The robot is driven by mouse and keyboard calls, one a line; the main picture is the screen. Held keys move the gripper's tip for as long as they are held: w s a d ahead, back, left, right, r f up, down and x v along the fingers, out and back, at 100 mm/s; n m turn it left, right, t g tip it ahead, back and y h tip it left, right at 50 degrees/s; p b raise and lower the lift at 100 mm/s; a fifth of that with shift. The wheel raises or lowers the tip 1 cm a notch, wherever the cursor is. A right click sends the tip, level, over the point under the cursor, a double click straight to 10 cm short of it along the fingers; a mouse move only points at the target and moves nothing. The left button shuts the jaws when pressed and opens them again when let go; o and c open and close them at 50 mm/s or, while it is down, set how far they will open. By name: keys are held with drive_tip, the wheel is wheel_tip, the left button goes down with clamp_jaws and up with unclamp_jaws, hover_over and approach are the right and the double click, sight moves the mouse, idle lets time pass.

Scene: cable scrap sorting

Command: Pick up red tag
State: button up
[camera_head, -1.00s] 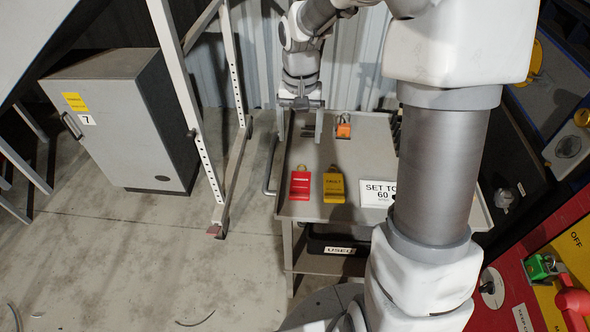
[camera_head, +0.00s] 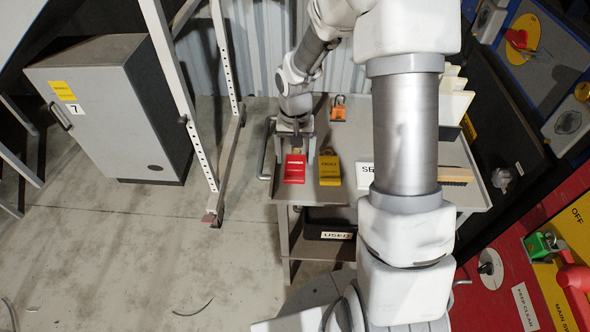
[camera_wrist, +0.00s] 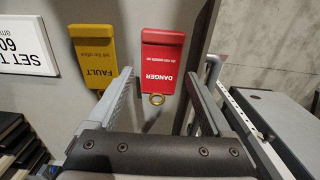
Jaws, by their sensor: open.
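The red tag (camera_head: 295,170), marked DANGER, lies flat on the grey cart top (camera_head: 345,195) near its front left edge. In the wrist view the red tag (camera_wrist: 162,62) lies ahead, between the lines of the two fingers, with its brass ring toward me. My gripper (camera_head: 295,150) is open and empty, above the ring end of the tag. In the wrist view the fingers (camera_wrist: 158,95) stand apart on either side of the ring, and I cannot tell their exact height above it.
A yellow FAULT tag (camera_head: 330,170) lies close to the right of the red one. A white SET TO sign (camera_head: 366,174) and an orange padlock (camera_head: 339,110) are on the cart. A cart handle (camera_head: 267,150) is at left. A grey cabinet (camera_head: 105,110) stands at far left.

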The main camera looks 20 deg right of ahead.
wheel_tip(320, 180, down, 2)
drive_tip(key=shift+f, duration=0.2)
drive_tip(key=c, duration=1.1)
drive_tip(key=shift+r, duration=0.1)
drive_tip(key=shift+r, duration=0.5)
drive_tip(key=r, duration=0.2)
drive_tip(key=d+r+p, duration=0.1)
drive_tip(key=r, duration=0.1)
drive_tip(key=shift+s, duration=0.3)
drive_tip(key=s+d+r+p, duration=0.1)
drive_tip(key=s+d+r, duration=0.5)
drive_tip(key=d, duration=0.2)
drive_tip(key=shift+d, duration=0.25)
